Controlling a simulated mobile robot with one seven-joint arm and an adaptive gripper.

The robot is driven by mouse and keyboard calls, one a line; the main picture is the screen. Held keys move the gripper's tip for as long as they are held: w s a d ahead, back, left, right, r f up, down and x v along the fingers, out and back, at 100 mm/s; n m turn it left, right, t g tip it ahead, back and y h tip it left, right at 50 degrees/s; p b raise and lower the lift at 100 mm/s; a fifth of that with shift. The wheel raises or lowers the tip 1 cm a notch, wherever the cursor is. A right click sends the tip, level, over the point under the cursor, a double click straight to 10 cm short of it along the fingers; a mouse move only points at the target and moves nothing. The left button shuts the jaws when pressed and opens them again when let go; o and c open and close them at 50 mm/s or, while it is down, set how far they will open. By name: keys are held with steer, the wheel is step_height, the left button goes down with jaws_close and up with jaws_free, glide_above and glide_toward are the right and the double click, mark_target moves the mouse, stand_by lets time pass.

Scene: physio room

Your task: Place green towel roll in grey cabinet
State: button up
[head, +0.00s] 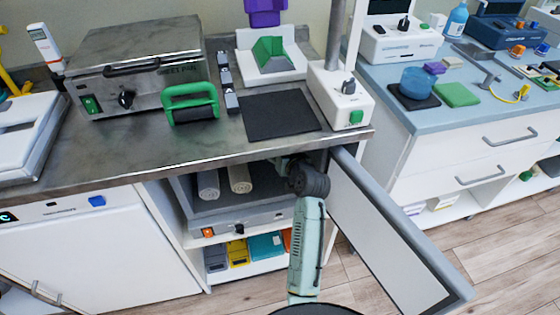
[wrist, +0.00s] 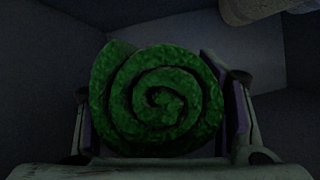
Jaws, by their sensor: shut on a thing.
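The green towel roll (wrist: 158,100) fills the middle of the wrist view, its spiral end facing the camera. My gripper (wrist: 160,110) is shut on it, with a purple-padded finger on each side. The surroundings in the wrist view are dark grey walls. In the head view my arm reaches into the grey cabinet (head: 215,205) under the counter, whose door (head: 385,230) stands open to the right. My gripper and the green roll are hidden there. Two pale towel rolls, one whitish (head: 208,184) and one beige (head: 240,179), lie inside the cabinet on the left.
The counter (head: 165,145) overhangs the cabinet, and the open door stands close to the right of my arm. A control panel (head: 240,229) runs below the opening, above a shelf of coloured boxes (head: 238,252). A pale roll end (wrist: 245,8) shows at the wrist view's upper right.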

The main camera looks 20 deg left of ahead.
step_height(320, 180, down, 6)
steer(key=shift+s+d+f+p, duration=0.1)
steer(key=shift+f+p, duration=0.05)
steer(key=shift+p, duration=0.55)
steer(key=shift+f, duration=0.3)
steer(key=shift+f, duration=0.2)
steer(key=o, duration=1.3)
steer(key=shift+r, duration=0.1)
steer(key=b+v, duration=0.2)
steer(key=v, duration=1)
